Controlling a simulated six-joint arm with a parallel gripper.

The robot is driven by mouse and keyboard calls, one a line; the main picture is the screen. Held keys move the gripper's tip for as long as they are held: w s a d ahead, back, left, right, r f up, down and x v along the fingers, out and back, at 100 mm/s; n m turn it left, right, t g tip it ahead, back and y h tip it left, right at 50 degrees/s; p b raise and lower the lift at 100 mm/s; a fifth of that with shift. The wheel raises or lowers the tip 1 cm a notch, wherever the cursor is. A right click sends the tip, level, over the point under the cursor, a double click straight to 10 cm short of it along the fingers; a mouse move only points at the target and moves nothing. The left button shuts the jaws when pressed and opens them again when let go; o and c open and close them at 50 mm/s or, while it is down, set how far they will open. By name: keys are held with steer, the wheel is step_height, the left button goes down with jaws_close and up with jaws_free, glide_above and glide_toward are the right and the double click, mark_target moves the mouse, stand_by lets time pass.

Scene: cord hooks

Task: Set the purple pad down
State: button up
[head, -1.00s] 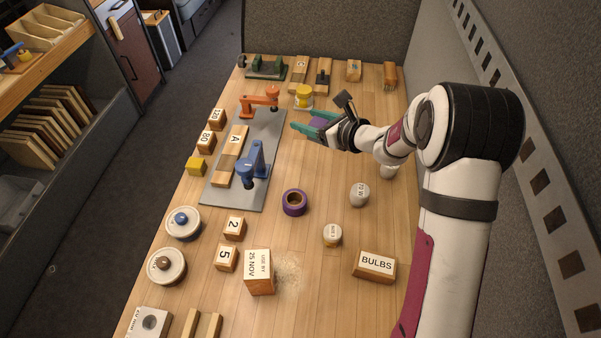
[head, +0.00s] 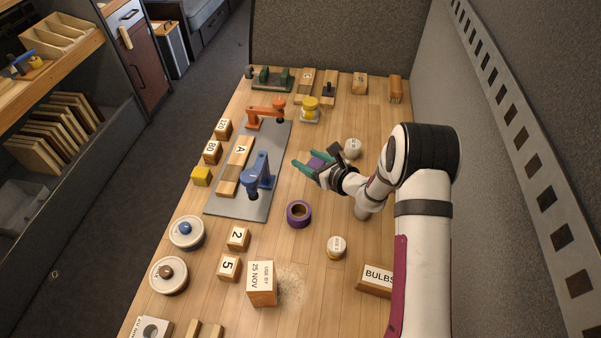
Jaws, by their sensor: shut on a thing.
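The purple pad (head: 317,163) shows as a small purple patch between the green fingers of my gripper (head: 308,166). My gripper is shut on it and holds it to the right of the grey plate, beyond the purple ring. Much of the pad is hidden by the fingers. I cannot tell how high it is above the wooden bench (head: 325,275).
A blue clamp (head: 259,178) and an orange clamp (head: 266,114) stand on the grey plate (head: 237,207). A purple ring (head: 299,214) lies nearer. A bulb (head: 352,148) stands behind my arm, another (head: 337,247) in front. Bare bench lies around the ring.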

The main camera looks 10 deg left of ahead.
mark_target(299, 179)
steer(key=shift+w+a+f, duration=0.15)
steer(key=shift+a+f, duration=0.3)
steer(key=shift+a, duration=0.2)
steer(key=shift+w+a+f, duration=0.1)
steer(key=shift+a+f, duration=0.35)
steer(key=shift+a, duration=0.15)
steer(key=shift+f, duration=1.85)
steer(key=o, duration=1.4)
steer(key=shift+f, duration=0.15)
steer(key=shift+c, duration=0.2)
